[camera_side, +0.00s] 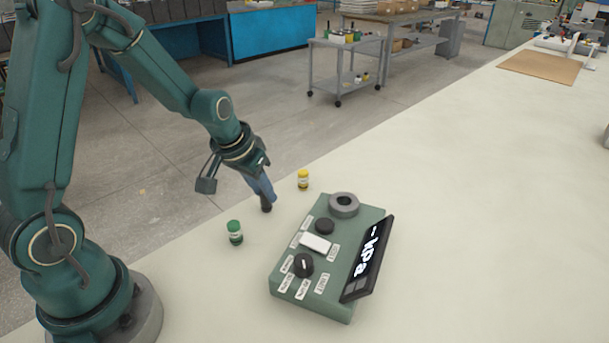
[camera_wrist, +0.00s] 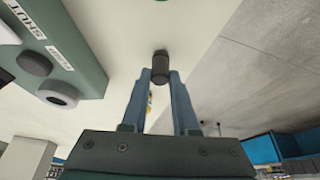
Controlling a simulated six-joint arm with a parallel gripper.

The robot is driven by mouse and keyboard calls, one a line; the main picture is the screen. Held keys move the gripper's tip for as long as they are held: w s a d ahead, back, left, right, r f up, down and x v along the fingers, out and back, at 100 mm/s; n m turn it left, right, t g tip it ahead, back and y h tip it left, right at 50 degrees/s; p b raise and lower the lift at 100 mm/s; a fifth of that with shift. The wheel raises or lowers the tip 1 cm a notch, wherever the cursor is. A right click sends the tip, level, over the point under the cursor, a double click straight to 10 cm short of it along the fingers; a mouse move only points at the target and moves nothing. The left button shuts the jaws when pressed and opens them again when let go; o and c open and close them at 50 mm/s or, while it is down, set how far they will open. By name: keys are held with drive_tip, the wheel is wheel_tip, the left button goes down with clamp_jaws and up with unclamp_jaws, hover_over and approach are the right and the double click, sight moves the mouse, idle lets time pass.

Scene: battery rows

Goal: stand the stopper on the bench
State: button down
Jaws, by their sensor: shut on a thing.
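The stopper (camera_side: 266,207) is a small dark cylinder at the tip of my gripper (camera_side: 263,193). In the wrist view the stopper (camera_wrist: 161,66) sits between the two blue fingertips (camera_wrist: 160,77), which are shut on it. My gripper points down at the bench (camera_side: 460,180), left of the green instrument box. The stopper looks upright and low over the bench. I cannot tell whether its lower end touches the surface.
The green box (camera_side: 312,288) carries a grey ring (camera_side: 344,203), dark knobs and a tilted display (camera_side: 368,258). The bench edge is close behind.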

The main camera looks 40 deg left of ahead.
drive_tip(key=shift+f, duration=0.15)
drive_tip(key=c, duration=0.7)
unclamp_jaws()
drive_tip(key=a+v, duration=0.1)
drive_tip(key=v, duration=1)
drive_tip(key=s+d+r, duration=0.1)
drive_tip(key=s+d, duration=0.1)
drive_tip(key=s, duration=0.2)
drive_tip(key=s+d+m, duration=0.1)
drive_tip(key=s+d, duration=0.2)
drive_tip(key=s, duration=0.1)
drive_tip(key=s+d+r+m+t, duration=0.1)
drive_tip(key=s+d, duration=0.2)
drive_tip(key=s, duration=0.1)
drive_tip(key=shift+d+r+h, duration=0.15)
drive_tip(key=shift+r+h, duration=0.2)
drive_tip(key=shift+h, duration=0.05)
